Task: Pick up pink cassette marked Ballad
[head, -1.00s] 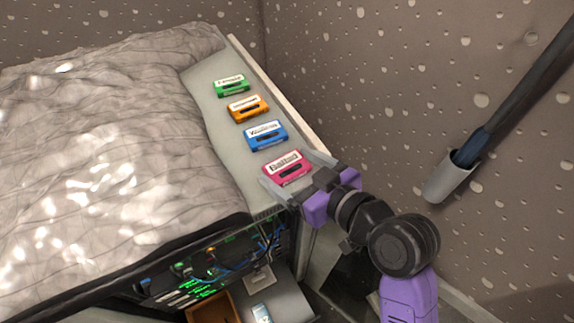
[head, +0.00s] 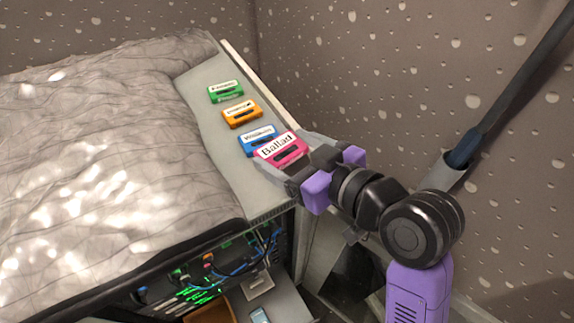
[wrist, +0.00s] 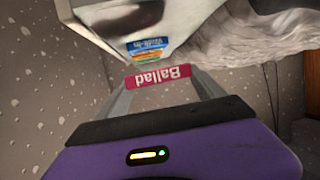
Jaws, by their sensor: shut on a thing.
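The pink cassette (head: 280,149) has a white label reading Ballad. My gripper (head: 279,153) is shut on it and holds it raised above the grey shelf (head: 237,184). In the head view it overlaps the near part of the blue cassette (head: 254,137). In the wrist view the pink cassette (wrist: 158,77) sits between my two fingertips (wrist: 160,80), with its label upside down. The shelf below it looks clear where it lay.
An orange cassette (head: 242,114) and a green cassette (head: 226,91) lie in a row on the shelf beyond the blue one. A crumpled grey cover (head: 100,150) lies to the left. A speckled wall (head: 400,80) stands to the right.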

